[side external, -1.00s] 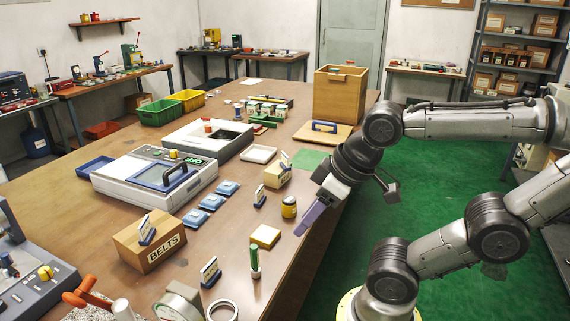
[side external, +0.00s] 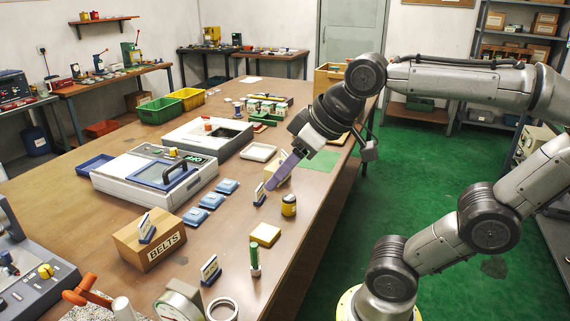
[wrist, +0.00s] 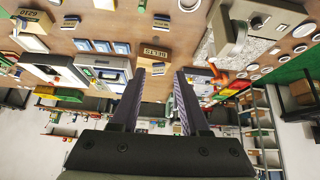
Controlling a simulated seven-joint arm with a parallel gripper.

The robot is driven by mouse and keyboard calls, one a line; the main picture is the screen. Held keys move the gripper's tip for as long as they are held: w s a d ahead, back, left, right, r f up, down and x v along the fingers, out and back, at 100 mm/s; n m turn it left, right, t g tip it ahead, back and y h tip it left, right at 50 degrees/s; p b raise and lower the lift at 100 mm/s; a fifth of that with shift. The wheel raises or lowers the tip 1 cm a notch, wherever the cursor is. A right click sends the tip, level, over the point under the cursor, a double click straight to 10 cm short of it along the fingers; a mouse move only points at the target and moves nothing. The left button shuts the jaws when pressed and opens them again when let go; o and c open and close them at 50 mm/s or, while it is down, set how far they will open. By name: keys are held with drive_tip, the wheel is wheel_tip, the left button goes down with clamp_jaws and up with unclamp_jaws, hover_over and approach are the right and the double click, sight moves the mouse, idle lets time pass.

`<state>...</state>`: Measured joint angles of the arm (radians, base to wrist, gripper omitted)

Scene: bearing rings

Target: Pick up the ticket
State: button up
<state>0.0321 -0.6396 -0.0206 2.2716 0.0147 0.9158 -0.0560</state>
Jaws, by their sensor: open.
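Several small white cards stand in blue holders. One card (side external: 260,194) is on the table just left of my fingertips, one (side external: 147,229) is on the wooden BELTS box (side external: 165,248), and one (side external: 210,270) is near the front. I cannot tell which of them is the ticket. My gripper (side external: 270,186) points down and left above the table, apart from the cards as far as I can tell. In the wrist view my gripper (wrist: 157,75) is open and empty, with the BELTS box (wrist: 153,54) beyond the gap between the fingers.
A green-topped tube (side external: 254,262) is upright farther front. Blue pads (side external: 210,202) and a grey machine (side external: 150,178) lie to the left. Bare table lies between the pads and the BELTS box.

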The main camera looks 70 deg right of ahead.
drive_tip(key=w+d+r+m+h, duration=0.15)
drive_tip(key=w+d+r, duration=0.25)
drive_tip(key=w+d, duration=0.4)
drive_tip(key=w+d+r+m+h, duration=0.1)
drive_tip(key=w+d+r+m, duration=0.15)
drive_tip(key=w+d, duration=0.6)
drive_tip(key=m+g, duration=0.4)
drive_tip(key=m, duration=0.1)
hover_over(286, 155)
drive_tip(key=s+a, duration=0.2)
wheel_tip(286, 155, down, 20)
drive_tip(key=r, duration=0.1)
drive_tip(key=shift+h, duration=0.25)
drive_tip(key=x, duration=0.8)
drive_tip(key=shift+s, duration=0.15)
drive_tip(key=shift+s+a+x, duration=0.1)
drive_tip(key=shift+x, duration=1.25)
drive_tip(key=shift+s+a+x, duration=0.1)
drive_tip(key=shift+a+x, duration=0.05)
drive_tip(key=shift+x, duration=1.2)
drive_tip(key=shift+f, duration=0.15)
